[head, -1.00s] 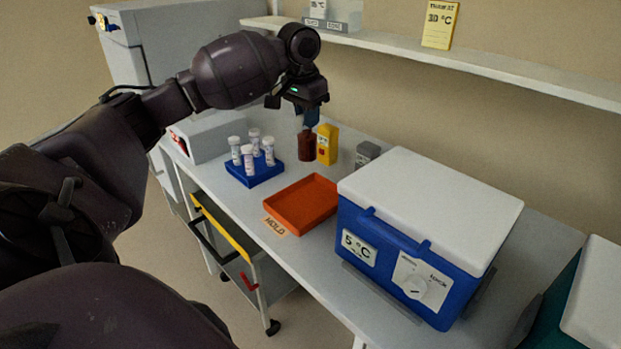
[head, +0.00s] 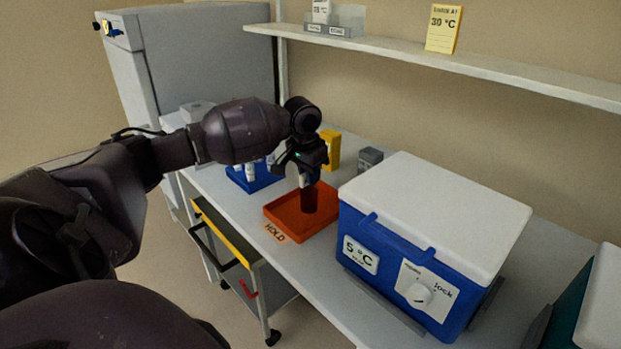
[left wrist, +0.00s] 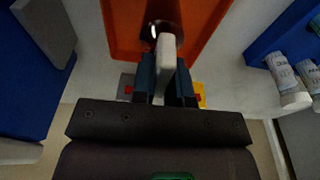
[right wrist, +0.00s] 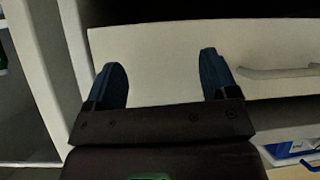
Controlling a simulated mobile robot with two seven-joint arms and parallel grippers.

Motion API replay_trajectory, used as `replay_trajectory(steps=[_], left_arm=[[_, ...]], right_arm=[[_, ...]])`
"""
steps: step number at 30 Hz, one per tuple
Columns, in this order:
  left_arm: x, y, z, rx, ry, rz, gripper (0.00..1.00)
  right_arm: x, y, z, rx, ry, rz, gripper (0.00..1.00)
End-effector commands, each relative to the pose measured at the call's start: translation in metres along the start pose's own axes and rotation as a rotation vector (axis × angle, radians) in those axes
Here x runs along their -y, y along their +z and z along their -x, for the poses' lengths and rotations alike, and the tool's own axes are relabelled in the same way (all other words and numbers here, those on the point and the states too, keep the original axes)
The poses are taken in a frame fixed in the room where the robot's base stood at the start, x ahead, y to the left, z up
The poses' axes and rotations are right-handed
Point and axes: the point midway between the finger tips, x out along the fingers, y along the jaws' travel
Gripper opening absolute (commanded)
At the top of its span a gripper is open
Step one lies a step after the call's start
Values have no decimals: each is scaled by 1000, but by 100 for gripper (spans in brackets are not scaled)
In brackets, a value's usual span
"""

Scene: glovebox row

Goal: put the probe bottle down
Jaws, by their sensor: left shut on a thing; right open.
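The probe bottle is a dark brown bottle (head: 309,200) with a pale top, held upright by my left gripper (head: 304,178) over the orange tray (head: 276,214). I cannot tell whether its base touches the tray floor. In the left wrist view the fingers of my left gripper (left wrist: 166,78) are shut on the pale top (left wrist: 166,55), with the brown body (left wrist: 163,14) beyond, within the tray's outline (left wrist: 120,30). My right gripper (right wrist: 163,78) is open and empty in the right wrist view, in front of a pale drawer front (right wrist: 200,55).
A blue rack (head: 256,180) with white-capped vials stands left of the tray. A yellow box (head: 331,148) and a grey block (head: 369,158) stand behind it. A blue cooler with a white lid (head: 440,205) is close on the right. A HOLD label (head: 275,233) lies at the front.

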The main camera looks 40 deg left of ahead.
Motion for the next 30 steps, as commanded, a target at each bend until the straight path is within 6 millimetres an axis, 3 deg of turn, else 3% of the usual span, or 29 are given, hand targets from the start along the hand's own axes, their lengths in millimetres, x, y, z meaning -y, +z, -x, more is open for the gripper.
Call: replay_trajectory(steps=[3, 14, 15, 19, 30], left_arm=[[0, 1, -9, -1, 0, 1, 0], [0, 1, -10, -3, 0, 0, 0], [0, 1, -10, -2, -1, 0, 21], [0, 1, -11, -2, -1, 0, 40], [0, 1, -6, -1, -1, 0, 40]], right_arm=[[0, 4, 0, 9, 0, 0, 80], [-1, 5, 4, 13, 2, 0, 80], [-1, 6, 3, 13, 2, 0, 80], [-1, 6, 3, 12, 2, 0, 80], [0, 0, -2, -1, -1, 2, 80]])
